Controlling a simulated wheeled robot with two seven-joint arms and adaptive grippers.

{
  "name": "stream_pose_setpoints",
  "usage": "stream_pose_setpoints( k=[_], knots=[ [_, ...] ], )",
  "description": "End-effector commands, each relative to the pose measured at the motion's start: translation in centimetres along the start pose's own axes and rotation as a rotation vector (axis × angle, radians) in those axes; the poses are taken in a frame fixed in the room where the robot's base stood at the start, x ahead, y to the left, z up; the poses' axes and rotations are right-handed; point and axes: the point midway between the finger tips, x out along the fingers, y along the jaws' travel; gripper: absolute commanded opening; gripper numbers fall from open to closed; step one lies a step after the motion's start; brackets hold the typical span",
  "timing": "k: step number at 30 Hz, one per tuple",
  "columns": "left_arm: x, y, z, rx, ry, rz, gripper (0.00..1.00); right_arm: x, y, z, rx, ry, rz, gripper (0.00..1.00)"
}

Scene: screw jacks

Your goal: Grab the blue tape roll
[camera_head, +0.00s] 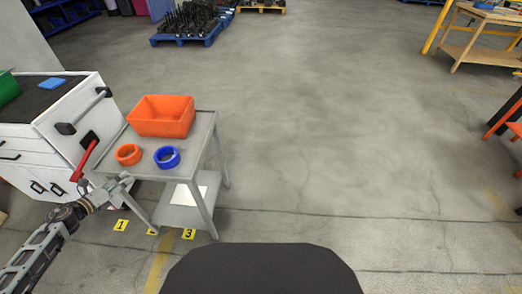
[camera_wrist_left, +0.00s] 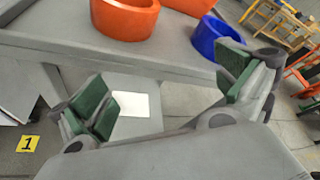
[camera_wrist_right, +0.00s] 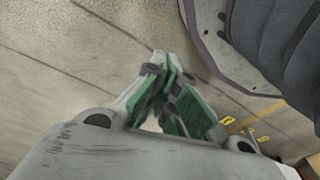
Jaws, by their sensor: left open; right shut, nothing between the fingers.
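The blue tape roll (camera_head: 167,157) lies flat on the top of a grey metal cart (camera_head: 205,132), near its front edge. In the left wrist view the blue roll (camera_wrist_left: 213,38) shows beyond the right finger, partly hidden by it. My left gripper (camera_head: 118,182) is at the cart's front left, short of the roll and apart from it. It is open and empty, and its green-padded fingers (camera_wrist_left: 160,95) are wide apart in the left wrist view. My right gripper (camera_wrist_right: 170,85) is shut and empty over the floor; it is not visible in the head view.
An orange tape roll (camera_head: 128,154) lies left of the blue one. An orange bin (camera_head: 161,116) stands behind both. A white drawer cabinet (camera_head: 50,130) with a red-handled item (camera_head: 84,160) adjoins the cart's left. Yellow number markers (camera_head: 188,234) lie on the floor.

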Motion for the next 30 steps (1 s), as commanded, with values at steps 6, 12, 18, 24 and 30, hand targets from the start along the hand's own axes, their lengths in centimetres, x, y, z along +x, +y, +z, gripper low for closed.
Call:
stream_pose_setpoints(
  k=[6,12,18,24,30],
  knots=[
    [0.9,-3.1,1.2,0.243,0.047,-0.083,1.0,0.1,-0.1,-1.2,0.0,0.008,-0.003,0.0],
    [1.4,-6.1,1.9,0.461,0.089,-0.154,1.0,-0.2,-0.2,-2.0,-0.001,0.011,-0.005,0.0],
    [1.7,-8.8,1.9,0.657,0.127,-0.219,1.0,-0.6,-0.3,-2.7,-0.001,0.016,-0.008,0.0],
    [1.7,-10.2,1.9,0.757,0.146,-0.25,1.0,-0.9,-0.3,-3.1,-0.002,0.017,-0.009,0.0],
    [1.7,-10.4,2.0,0.767,0.148,-0.254,1.0,-1.1,-0.3,-3.1,-0.002,0.017,-0.009,0.0]
  ],
)
